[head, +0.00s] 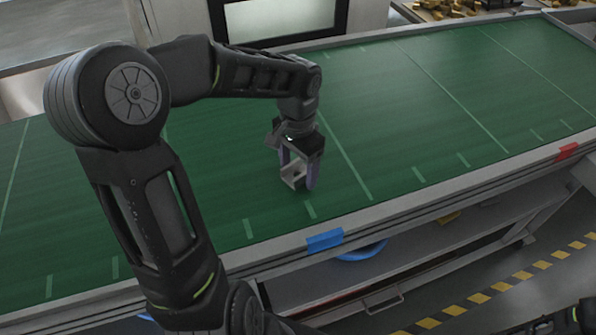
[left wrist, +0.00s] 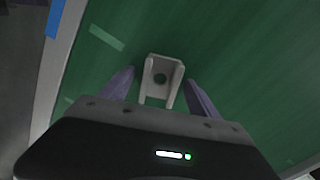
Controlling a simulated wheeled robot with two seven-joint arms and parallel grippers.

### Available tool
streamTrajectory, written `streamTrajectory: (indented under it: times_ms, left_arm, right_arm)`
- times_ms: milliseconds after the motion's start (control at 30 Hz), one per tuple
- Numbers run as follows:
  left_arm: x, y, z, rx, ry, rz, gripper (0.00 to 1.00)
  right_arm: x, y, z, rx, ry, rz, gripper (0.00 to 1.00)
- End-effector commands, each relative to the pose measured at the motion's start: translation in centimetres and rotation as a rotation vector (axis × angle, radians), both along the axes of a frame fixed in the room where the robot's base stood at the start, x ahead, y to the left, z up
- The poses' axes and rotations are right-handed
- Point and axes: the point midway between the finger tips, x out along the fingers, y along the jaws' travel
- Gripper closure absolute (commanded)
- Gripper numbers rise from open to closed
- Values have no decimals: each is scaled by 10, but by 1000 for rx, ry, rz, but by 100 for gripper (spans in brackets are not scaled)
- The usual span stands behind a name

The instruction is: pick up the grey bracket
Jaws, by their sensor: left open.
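The grey bracket (head: 293,177) is a small U-shaped piece with a round hole, lying on the green conveyor belt (head: 400,130). In the left wrist view the bracket (left wrist: 160,78) lies between the two purple fingers, with a gap showing on each side. My left gripper (head: 298,178) is open and low over the belt, its fingers on either side of the bracket. My right gripper does not show.
Blue tape (head: 325,240) and red tape (head: 568,151) mark the belt's near metal rail. A pile of brass-coloured parts (head: 450,8) lies beyond the far edge. A blue round object (head: 362,251) is on the shelf below. The belt around the bracket is clear.

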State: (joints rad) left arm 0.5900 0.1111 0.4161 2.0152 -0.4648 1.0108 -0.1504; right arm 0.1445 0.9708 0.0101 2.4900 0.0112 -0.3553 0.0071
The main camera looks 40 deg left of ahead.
Motion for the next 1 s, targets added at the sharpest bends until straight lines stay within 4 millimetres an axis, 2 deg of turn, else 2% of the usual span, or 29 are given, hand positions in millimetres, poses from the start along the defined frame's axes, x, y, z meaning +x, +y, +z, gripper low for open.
streamTrajectory:
  times_ms: [367,1000]
  left_arm:
    - [0,0,0,0,0,0,29]
    - [0,0,0,0,0,0,81]
  right_arm:
    - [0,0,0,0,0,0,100]
    - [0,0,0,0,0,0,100]
